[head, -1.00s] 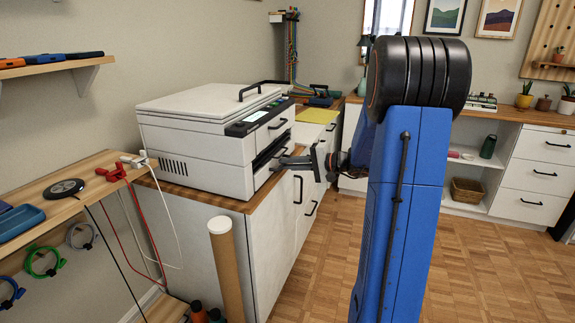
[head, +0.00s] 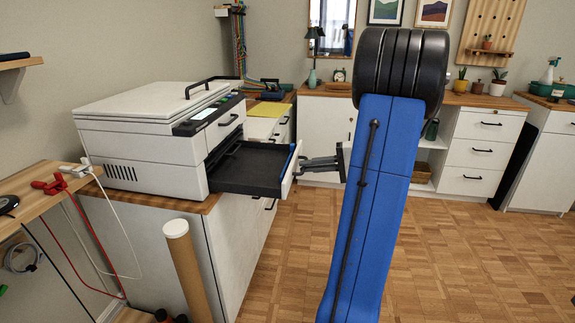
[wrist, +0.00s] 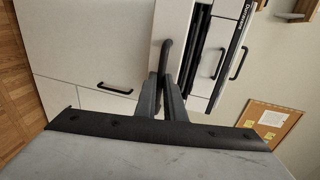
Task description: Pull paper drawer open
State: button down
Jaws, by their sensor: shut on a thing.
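The printer (head: 140,135) is white with a dark control strip and stands on the wood-topped cabinet. Its paper drawer (head: 248,169) is a dark, shallow tray that sticks far out of the printer's front, with a blue strip near its white front panel (head: 290,174). My gripper (head: 305,165) is at that front panel. In the wrist view, its fingers (wrist: 163,82) are closed on the drawer's dark bar handle (wrist: 165,60). In the head view the handle is mostly hidden by the fingers.
A cardboard tube (head: 187,265) stands before the cabinet. A wooden shelf (head: 35,207) with red and white cables is at the left. A yellow sheet (head: 268,110) lies behind the printer. The parquet floor (head: 450,255) at the right is clear.

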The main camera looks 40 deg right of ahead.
jog(key=shift+f+v, duration=0.2)
jog(key=shift+v, duration=0.7)
jog(key=shift+f+v, duration=0.2)
jog(key=shift+v, duration=0.7)
jog(key=shift+f+v, duration=0.2)
jog(key=shift+v, duration=0.7)
jog(key=shift+s, duration=0.15)
jog(key=shift+d, duration=0.1)
jog(key=c, duration=1.9)
grip_release()
jog(key=shift+o, duration=0.2)
jog(key=v, duration=1.7)
jog(key=shift+s, duration=0.15)
jog(key=shift+d, duration=0.1)
